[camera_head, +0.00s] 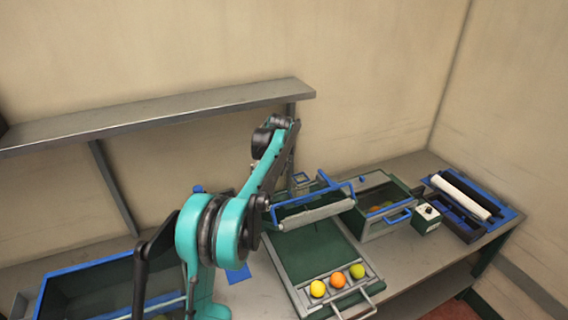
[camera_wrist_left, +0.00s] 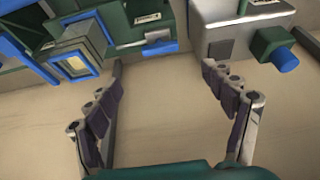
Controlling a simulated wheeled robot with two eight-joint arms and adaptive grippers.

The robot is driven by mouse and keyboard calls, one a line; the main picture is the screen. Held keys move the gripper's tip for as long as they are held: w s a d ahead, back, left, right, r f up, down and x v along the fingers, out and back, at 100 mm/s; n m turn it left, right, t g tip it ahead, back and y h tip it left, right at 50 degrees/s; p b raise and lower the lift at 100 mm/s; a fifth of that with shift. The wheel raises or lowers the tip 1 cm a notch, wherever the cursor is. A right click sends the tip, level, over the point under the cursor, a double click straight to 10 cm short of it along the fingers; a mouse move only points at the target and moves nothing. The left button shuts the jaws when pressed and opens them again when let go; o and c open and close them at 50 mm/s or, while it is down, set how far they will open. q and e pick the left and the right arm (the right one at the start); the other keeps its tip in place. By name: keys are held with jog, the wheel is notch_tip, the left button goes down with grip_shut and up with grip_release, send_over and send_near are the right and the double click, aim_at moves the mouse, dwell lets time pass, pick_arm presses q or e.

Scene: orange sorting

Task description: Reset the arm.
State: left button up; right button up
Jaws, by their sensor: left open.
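My left arm, teal and black, rises from the lower left of the head view, and its upper end is raised near the shelf. In the head view I cannot clearly make out its fingers. In the left wrist view my left gripper (camera_wrist_left: 162,78) is open, with nothing between its fingers. Past the fingertips are a grey box (camera_wrist_left: 225,18) and green and blue parts. A yellow fruit (camera_head: 318,288), an orange one (camera_head: 338,280) and a yellow-green one (camera_head: 357,271) sit in a row on a green tray (camera_head: 296,252). My right gripper is not in view.
A metal shelf (camera_head: 160,112) runs along the wall behind the arm. A blue-rimmed bin (camera_head: 95,265) is at lower left. A blue-handled crate (camera_head: 385,228) holding fruit, a small white-topped box (camera_head: 427,214) and a white roller (camera_head: 462,196) stand at right. Bare table shows along the right front.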

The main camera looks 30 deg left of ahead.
pick_arm(q)
jog(key=s+d+r+m+t+b, duration=0.1)
jog(key=s+d+r+m+b, duration=0.2)
jog(key=s+d, duration=0.7)
jog(key=s+d+f+m+t+h+b, duration=0.1)
jog(key=s+d+f+m+b, duration=0.1)
jog(key=s, duration=0.6)
jog(key=s+d+f+m+t+h+b, duration=0.1)
jog(key=s+d+f+m+b, duration=0.1)
jog(key=s+d+f+b, duration=0.2)
jog(key=s+d+f+m+t+h+b, duration=0.1)
jog(key=s+d+f+m+b, duration=0.2)
jog(key=s+d+f, duration=0.4)
jog(key=s+f, duration=0.4)
jog(key=s, duration=0.2)
jog(key=shift+s+d+f, duration=0.15)
jog(key=shift+d+f, duration=0.1)
jog(key=shift+d, duration=0.05)
